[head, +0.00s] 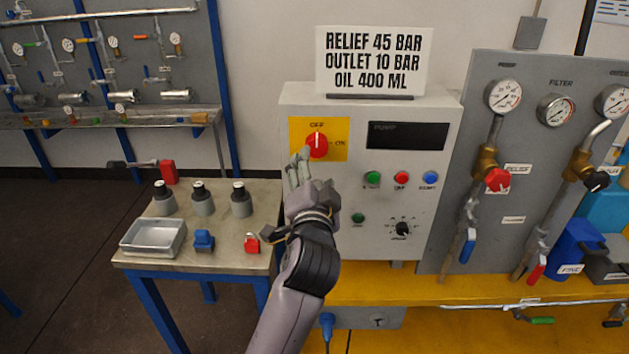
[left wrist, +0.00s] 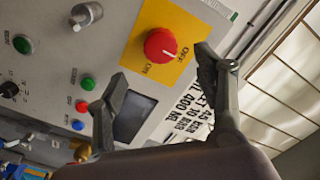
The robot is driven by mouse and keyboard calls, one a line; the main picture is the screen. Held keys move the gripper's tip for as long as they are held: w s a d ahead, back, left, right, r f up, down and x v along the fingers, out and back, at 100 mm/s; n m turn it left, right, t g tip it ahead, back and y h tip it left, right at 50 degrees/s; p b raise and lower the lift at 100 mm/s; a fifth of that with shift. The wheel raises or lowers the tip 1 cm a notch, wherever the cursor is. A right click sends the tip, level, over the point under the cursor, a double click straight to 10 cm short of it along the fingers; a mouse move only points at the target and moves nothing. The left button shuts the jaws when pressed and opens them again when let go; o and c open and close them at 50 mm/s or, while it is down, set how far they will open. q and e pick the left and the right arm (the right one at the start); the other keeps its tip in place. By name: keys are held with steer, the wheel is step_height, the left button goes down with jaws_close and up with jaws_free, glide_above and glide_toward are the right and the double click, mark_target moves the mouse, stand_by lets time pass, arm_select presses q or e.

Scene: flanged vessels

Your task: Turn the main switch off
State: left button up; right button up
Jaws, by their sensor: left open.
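The main switch is a red round knob (head: 317,146) on a yellow plate (head: 337,125), at the upper left of the grey control box (head: 290,105). OFF is printed above the knob and ON to its right. The knob's white mark points up toward OFF. In the left wrist view the knob (left wrist: 160,44) is fully visible, its mark also toward OFF. My left gripper (head: 299,158) is open and empty, just below and left of the knob. In the left wrist view its fingers (left wrist: 158,72) are spread and look apart from the knob. My right gripper is not seen.
The box also carries a dark display (head: 407,136), several buttons and a black selector (head: 403,229). A sign (head: 373,60) stands on top. Left is a small table (head: 185,255) with dark-topped cylinders and a tray (head: 153,238). Right is a gauge panel with valves (head: 497,181).

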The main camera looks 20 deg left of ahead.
arm_select(q)
steer(key=shift+v, duration=1.4)
